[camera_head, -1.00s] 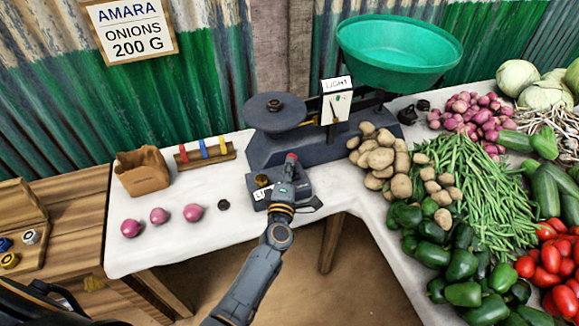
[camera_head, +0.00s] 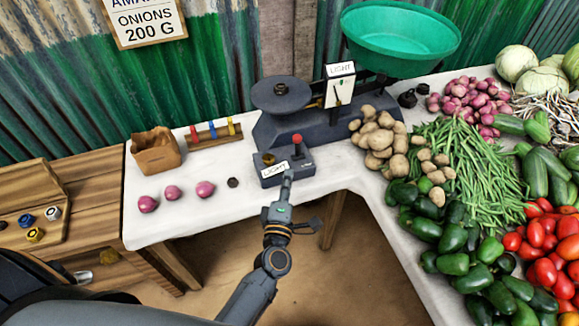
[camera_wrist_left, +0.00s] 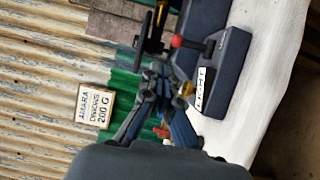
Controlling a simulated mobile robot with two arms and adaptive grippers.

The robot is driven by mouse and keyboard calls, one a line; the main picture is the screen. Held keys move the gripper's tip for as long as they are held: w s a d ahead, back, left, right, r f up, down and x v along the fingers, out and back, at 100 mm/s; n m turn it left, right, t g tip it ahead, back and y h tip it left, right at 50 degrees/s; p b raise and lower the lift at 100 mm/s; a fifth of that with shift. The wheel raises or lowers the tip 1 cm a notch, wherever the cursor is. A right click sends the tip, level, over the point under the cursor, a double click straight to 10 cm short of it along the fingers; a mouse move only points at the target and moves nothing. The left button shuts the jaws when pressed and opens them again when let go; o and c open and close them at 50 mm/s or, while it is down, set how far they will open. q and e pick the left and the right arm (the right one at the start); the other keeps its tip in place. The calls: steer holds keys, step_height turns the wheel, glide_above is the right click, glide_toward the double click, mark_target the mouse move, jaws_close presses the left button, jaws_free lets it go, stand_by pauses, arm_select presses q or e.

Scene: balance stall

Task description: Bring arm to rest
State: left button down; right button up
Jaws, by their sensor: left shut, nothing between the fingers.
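My left gripper (camera_head: 287,178) is shut and empty. It is just in front of the small dark control box (camera_head: 290,172), close to the table's front edge; I cannot tell whether its tips touch the box. The box has a red-knobbed lever (camera_head: 297,139), a brass knob (camera_head: 268,158) and a label reading LIGHT. In the left wrist view my left gripper (camera_wrist_left: 158,78) points toward the box's red knob (camera_wrist_left: 178,41), with its fingers together. My right gripper is not in view.
Behind the box stands a balance (camera_head: 310,128) with a green pan (camera_head: 400,35). Three onions (camera_head: 173,192), a paper bag (camera_head: 155,152) and a weight rack (camera_head: 214,137) are to the left. Potatoes (camera_head: 378,140) and other vegetables crowd the right. Open floor (camera_head: 340,285) lies in front.

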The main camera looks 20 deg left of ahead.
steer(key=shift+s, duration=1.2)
